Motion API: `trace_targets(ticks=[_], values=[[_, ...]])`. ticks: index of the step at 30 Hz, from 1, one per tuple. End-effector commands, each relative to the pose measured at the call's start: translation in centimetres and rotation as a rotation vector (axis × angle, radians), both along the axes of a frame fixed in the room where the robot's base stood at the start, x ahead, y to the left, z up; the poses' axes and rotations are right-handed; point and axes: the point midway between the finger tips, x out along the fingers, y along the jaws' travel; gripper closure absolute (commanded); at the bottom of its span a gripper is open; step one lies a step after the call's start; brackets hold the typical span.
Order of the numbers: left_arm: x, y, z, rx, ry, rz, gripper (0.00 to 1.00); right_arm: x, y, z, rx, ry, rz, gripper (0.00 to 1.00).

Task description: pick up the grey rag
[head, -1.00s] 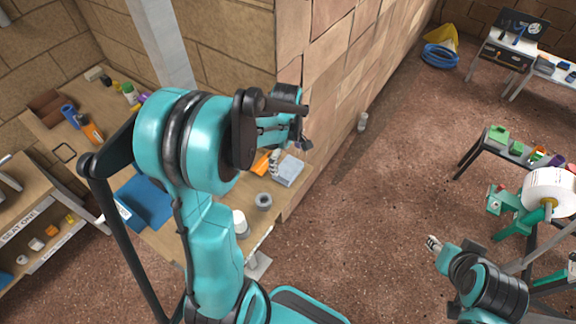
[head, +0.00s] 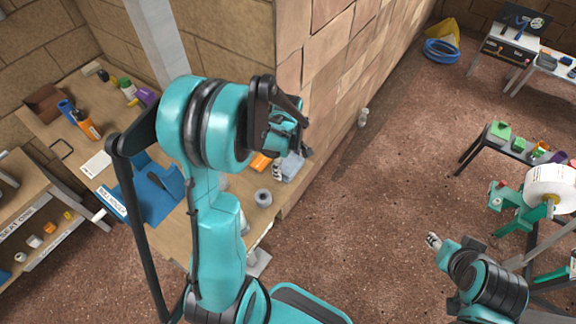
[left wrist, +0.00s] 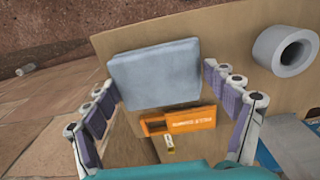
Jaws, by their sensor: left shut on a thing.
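The grey rag (head: 293,166) lies at the right end of the wooden workbench, by the corner of the stone wall. In the left wrist view the rag (left wrist: 155,75) is a flat, pale grey folded block. My left gripper (head: 292,162) is at the rag; in the left wrist view its fingers (left wrist: 160,85) stand on either side of it, shut on it. The rag appears at bench level; any gap beneath it is hidden. My right gripper (head: 433,240) is at lower right over the floor, far from the rag, its opening too small to judge.
An orange box (left wrist: 190,121) lies close beside the rag. A grey roll (head: 263,198) stands nearby on the workbench (head: 105,135). The wall stands close behind the rag; open floor lies to the right.

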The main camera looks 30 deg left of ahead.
Motion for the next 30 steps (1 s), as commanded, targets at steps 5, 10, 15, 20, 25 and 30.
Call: trace_targets(ticks=[5, 10, 15, 20, 25, 30], values=[[0.0, 0.0, 0.2, 0.000, 0.000, 0.000, 0.43, 0.0, 0.0, 0.0, 0.000, 0.000, 0.000, 0.60], [0.0, 0.0, 1.5, 0.000, 0.000, 0.000, 0.43, 0.0, 0.0, 0.4, 0.000, 0.000, 0.000, 0.60], [0.0, 0.0, 4.6, 0.000, 0.000, 0.000, 0.43, 0.0, 0.0, 1.3, 0.000, 0.000, 0.000, 0.60], [-0.4, -4.0, 6.6, 0.000, 0.000, -0.006, 0.43, 0.0, 0.0, 1.8, 0.000, 0.000, 0.000, 0.60], [-0.8, -7.7, 8.8, 0.000, 0.000, -0.006, 0.43, 0.0, 0.0, 2.4, 0.000, 0.000, 0.000, 0.60], [-1.0, -10.3, 10.3, 0.000, 0.000, -0.003, 0.43, 0.0, 0.0, 2.7, 0.000, 0.000, 0.000, 0.60]])
